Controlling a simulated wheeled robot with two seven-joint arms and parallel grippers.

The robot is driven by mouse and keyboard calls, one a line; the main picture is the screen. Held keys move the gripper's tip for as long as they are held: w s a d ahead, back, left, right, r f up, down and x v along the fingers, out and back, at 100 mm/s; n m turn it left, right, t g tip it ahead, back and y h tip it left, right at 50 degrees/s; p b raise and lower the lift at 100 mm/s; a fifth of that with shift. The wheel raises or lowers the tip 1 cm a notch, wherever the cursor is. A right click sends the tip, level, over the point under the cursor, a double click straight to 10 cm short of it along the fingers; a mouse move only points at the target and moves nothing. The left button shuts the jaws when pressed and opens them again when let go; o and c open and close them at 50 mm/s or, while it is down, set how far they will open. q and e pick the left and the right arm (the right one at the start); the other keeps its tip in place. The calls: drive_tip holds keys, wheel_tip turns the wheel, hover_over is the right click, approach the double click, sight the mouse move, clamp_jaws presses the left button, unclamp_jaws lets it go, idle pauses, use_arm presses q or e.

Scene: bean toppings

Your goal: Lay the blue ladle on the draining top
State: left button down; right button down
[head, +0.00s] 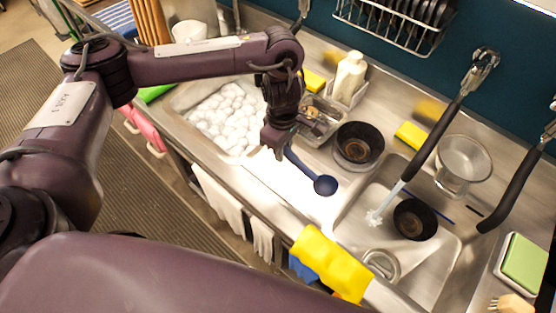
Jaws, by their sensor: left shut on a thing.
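The blue ladle (325,185) has a dark blue round bowl and a thin handle that runs up and left to my left gripper (279,149). My left gripper is shut on the handle's end and points downward. The ladle is over the bright metal draining top (285,189) between the two basins, its bowl toward the right. I cannot tell whether the bowl touches the surface. The gripper covers the handle's end. My right gripper is not in view.
A black bowl (358,146) stands behind the ladle.

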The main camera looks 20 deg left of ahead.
use_arm(q)
drive_tip(key=shift+w+a+r+m, duration=0.1)
drive_tip(key=shift+w+a+m, duration=0.1)
drive_tip(key=shift+a+m, duration=0.1)
drive_tip(key=shift+d+f+b, duration=0.2)
drive_tip(key=shift+f+b, duration=0.5)
wheel_tip(320, 180, down, 7)
drive_tip(key=b, duration=0.6)
drive_tip(key=shift+r, duration=0.1)
drive_tip(key=shift+a+f+b, duration=0.1)
drive_tip(key=shift+f+b, duration=0.2)
drive_tip(key=shift+f, duration=0.05)
